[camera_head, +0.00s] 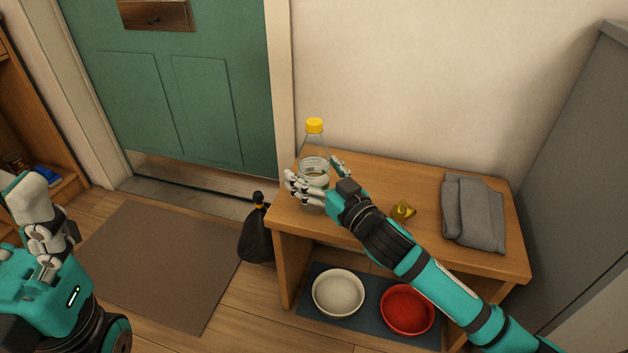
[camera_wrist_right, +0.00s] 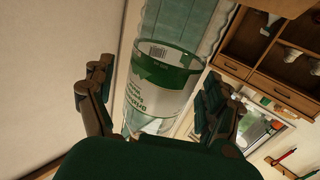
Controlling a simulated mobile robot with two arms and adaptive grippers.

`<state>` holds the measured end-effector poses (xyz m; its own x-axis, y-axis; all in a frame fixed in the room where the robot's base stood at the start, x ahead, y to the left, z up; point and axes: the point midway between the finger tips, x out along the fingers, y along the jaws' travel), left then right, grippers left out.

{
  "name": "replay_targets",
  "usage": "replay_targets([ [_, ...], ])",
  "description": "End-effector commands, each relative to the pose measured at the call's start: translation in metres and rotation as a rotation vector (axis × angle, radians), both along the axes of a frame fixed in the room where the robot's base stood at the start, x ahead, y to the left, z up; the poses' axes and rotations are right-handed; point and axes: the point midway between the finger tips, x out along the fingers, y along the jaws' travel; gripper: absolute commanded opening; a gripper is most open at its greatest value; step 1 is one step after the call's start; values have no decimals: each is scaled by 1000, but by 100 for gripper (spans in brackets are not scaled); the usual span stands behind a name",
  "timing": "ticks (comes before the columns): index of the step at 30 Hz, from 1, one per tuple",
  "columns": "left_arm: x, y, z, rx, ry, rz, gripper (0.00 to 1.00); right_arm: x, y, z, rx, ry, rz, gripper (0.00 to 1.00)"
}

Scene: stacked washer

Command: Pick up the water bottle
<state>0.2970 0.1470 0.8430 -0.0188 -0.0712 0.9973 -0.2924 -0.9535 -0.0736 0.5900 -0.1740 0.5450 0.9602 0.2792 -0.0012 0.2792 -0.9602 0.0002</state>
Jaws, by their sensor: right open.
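The water bottle (camera_head: 313,149) is clear with a yellow cap and stands upright on the left end of the wooden table (camera_head: 405,177). In the right wrist view the bottle (camera_wrist_right: 160,82) fills the middle, with a green and white label. My right gripper (camera_head: 316,176) is open around the bottle's lower part, one finger on each side. In the right wrist view my right gripper (camera_wrist_right: 155,96) has its fingers either side of the bottle; contact cannot be told. My left gripper (camera_head: 46,228) is at the far left, away from the table; its opening is unclear.
A grey folded cloth (camera_head: 472,212) and a small yellow object (camera_head: 403,211) lie on the table. Below are a white bowl (camera_head: 338,293) and a red bowl (camera_head: 407,309). A dark bag (camera_head: 257,233) stands left of the table, beside a brown mat (camera_head: 155,262).

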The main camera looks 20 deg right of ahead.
Motion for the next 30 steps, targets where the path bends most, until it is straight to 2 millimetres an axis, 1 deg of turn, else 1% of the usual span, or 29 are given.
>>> replay_targets([
  [3, 0, 0, 1, 0, -5, 1, 97, 4, 1, 0, 0, 0, 0, 87],
  [8, 0, 0, 2, 1, -4, 1, 97, 4, 1, 1, 0, 0, 0, 87],
  [11, 0, 0, 1, 1, -4, 1, 97, 4, 1, 1, 0, 0, 0, 77],
  [18, 0, 0, 1, 1, -4, 0, 97, 4, 1, 0, 0, 0, 0, 45],
  [19, 0, 0, 1, 1, -4, 0, 97, 4, 1, 0, 0, 0, 0, 42],
  [30, -1, 0, 4, 0, -6, 0, 97, 4, 1, 3, 1, 0, 0, 42],
])
